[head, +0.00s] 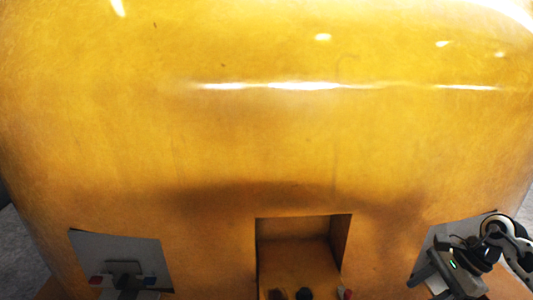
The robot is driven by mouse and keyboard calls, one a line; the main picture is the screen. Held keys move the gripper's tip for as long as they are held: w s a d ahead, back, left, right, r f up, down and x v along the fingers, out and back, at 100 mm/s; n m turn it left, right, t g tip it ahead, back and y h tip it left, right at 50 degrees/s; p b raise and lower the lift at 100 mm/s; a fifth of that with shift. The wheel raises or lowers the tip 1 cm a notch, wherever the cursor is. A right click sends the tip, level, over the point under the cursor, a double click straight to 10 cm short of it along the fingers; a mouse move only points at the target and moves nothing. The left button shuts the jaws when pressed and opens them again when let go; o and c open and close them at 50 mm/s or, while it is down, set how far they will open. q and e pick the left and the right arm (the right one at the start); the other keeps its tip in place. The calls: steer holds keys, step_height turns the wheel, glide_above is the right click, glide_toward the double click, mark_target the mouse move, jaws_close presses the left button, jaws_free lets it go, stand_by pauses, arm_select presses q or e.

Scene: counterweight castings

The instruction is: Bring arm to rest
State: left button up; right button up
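My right arm comes in at the lower right, with a white and black joint and a grey body bearing a small green light. My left arm and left gripper are not clearly in view.
A large glossy yellow casting (280,140) fills most of the view. It has a square recess (300,250) at the bottom middle, with small dark and red items at its lower edge. A grey panel (120,246) at the lower left has a dark fitting with red and blue ends.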

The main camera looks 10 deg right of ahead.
steer(key=w+a+r+m+t+y, duration=0.4)
steer(key=w+r+m+t, duration=0.45)
steer(key=w+r, duration=0.2)
steer(key=w+d+r+m+t+h, duration=0.2)
steer(key=d+r+m+t+h, duration=0.35)
steer(key=m, duration=0.65)
steer(key=w+d+r+m+t+h, duration=0.35)
steer(key=d+m, duration=0.35)
steer(key=m, duration=0.6)
steer(key=s+d+f+m+g+h, duration=0.3)
steer(key=d+m+h, duration=0.4)
steer(key=m, duration=0.6)
steer(key=s+a+f+m+g+y, duration=0.1)
steer(key=a+f, duration=0.3)
steer(key=f, duration=0.3)
steer(key=a+f+g+y, duration=0.2)
steer(key=a+f, duration=0.3)
steer(key=f, duration=0.2)
steer(key=s+a+f+g+y, duration=0.1)
steer(key=s+a+f+y, duration=0.2)
steer(key=s+a+f, duration=0.65)
steer(key=s+a+f+m+g+y, duration=0.1)
steer(key=s+a+f+m, duration=0.1)
steer(key=s+a, duration=0.5)
steer(key=s+a+f+m+g+y, duration=0.1)
steer(key=s+a+f, duration=0.3)
steer(key=s+a, duration=0.4)
steer(key=a+y, duration=0.1)
steer(key=a, duration=0.6)
steer(key=shift+m, duration=0.35)
